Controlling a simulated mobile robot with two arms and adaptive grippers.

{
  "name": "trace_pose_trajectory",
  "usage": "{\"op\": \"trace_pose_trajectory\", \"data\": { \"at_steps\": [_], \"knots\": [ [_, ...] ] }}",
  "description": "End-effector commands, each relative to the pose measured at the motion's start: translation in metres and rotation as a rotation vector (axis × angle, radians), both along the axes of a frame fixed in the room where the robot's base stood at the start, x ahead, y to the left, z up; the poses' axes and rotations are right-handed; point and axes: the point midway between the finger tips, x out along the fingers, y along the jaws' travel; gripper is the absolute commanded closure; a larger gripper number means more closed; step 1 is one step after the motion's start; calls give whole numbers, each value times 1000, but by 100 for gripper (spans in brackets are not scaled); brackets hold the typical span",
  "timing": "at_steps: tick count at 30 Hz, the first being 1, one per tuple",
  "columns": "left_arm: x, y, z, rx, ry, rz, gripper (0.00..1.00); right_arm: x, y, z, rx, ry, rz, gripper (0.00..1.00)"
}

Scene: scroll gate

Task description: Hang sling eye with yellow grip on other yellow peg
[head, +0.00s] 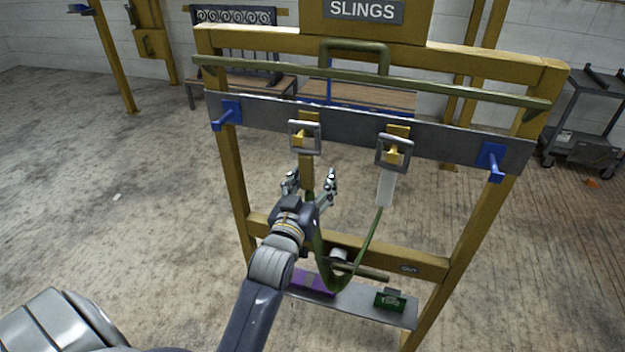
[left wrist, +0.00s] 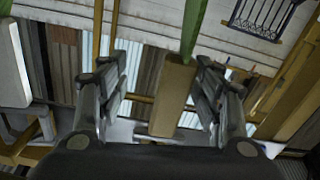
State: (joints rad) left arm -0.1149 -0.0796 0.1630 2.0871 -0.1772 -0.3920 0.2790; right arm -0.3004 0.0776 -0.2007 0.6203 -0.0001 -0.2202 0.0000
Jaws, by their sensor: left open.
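The sling eye with the yellow grip is a square metal ring (head: 305,138) on the left yellow peg (head: 299,139). Its yellow grip (head: 306,172) hangs below it and also shows in the left wrist view (left wrist: 172,95). The other eye (head: 395,151), with a white grip (head: 386,188), is on the right yellow peg (head: 391,153). A green sling (head: 371,236) loops down between the grips. My left gripper (head: 312,181) is open, with the yellow grip between its fingers in the picture; contact is not clear. My right gripper is out of view.
The yellow rack carries a grey peg board (head: 350,124) with blue pegs at its left (head: 228,114) and right (head: 492,160) ends. A green rail (head: 450,91) runs above the board. A low shelf (head: 350,307) holds a purple box (head: 312,285) and a green box (head: 390,299).

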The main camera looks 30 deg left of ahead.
Motion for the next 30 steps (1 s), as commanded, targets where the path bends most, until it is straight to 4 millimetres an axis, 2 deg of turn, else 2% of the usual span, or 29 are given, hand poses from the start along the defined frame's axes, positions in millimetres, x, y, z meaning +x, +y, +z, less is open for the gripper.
{"op": "trace_pose_trajectory", "data": {
  "at_steps": [26, 30],
  "knots": [
    [0, 0, -56, -1, 1, 1, 40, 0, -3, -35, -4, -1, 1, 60],
    [0, 0, -64, -1, 2, 1, 40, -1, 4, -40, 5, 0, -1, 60]
  ]
}}
